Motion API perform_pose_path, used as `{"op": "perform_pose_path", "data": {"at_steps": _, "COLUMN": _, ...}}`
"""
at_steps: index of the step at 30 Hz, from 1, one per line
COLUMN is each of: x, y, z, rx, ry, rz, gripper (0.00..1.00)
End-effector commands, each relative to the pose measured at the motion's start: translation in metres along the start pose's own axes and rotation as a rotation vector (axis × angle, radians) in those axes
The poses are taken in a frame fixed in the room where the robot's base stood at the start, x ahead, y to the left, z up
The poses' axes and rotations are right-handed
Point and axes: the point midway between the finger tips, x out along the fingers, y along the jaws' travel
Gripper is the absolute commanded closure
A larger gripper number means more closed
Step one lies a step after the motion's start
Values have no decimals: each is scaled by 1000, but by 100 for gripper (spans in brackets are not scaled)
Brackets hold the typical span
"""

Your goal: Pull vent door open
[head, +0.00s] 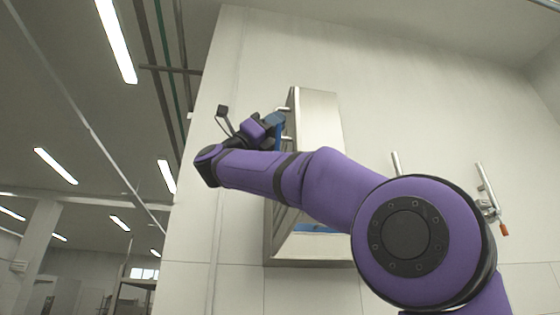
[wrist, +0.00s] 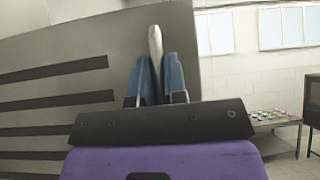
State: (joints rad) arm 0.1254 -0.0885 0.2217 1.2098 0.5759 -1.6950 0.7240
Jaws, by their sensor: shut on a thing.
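The vent door is a grey metal panel (wrist: 95,45) filling the left and middle of the wrist view, with several dark slots at its left. A pale upright bar handle (wrist: 155,42) stands near the panel's right edge. My gripper (wrist: 156,85) is shut on this handle, with one blue finger on each side of it. In the head view my gripper (head: 277,130) is at the left side of a steel wall cabinet (head: 318,120). A stub of the handle (head: 283,109) shows just above it. My arm hides much of the cabinet, and how far the door stands open is unclear.
A pale wall (head: 420,75) is behind the cabinet. Pipes and a valve with a red end (head: 504,230) are on the wall at right. A low table (wrist: 272,117) with small coloured items stands at the wrist view's right. The room is open left of the wall.

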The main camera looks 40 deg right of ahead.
Motion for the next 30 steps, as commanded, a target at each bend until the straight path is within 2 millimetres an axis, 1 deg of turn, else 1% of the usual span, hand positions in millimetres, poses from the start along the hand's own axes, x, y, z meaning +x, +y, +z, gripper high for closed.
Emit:
{"op": "perform_pose_path", "data": {"at_steps": 9, "x": 0, "y": 0, "z": 0, "rx": -1, "ry": 1, "rz": 2, "gripper": 100}}
{"op": "perform_pose_path", "data": {"at_steps": 10, "x": 0, "y": 0, "z": 0, "rx": -1, "ry": 1, "rz": 2, "gripper": 83}}
{"op": "perform_pose_path", "data": {"at_steps": 11, "x": 0, "y": 0, "z": 0, "rx": -1, "ry": 1, "rz": 2, "gripper": 77}}
{"op": "perform_pose_path", "data": {"at_steps": 20, "x": -1, "y": 0, "z": 0, "rx": 0, "ry": 0, "rz": 1, "gripper": 77}}
{"op": "perform_pose_path", "data": {"at_steps": 23, "x": -8, "y": 1, "z": 0, "rx": 0, "ry": -1, "rz": 2, "gripper": 77}}
{"op": "perform_pose_path", "data": {"at_steps": 25, "x": -17, "y": 1, "z": 1, "rx": 0, "ry": -1, "rz": 3, "gripper": 77}}
{"op": "perform_pose_path", "data": {"at_steps": 30, "x": -48, "y": 1, "z": 1, "rx": 0, "ry": -2, "rz": 5, "gripper": 77}}
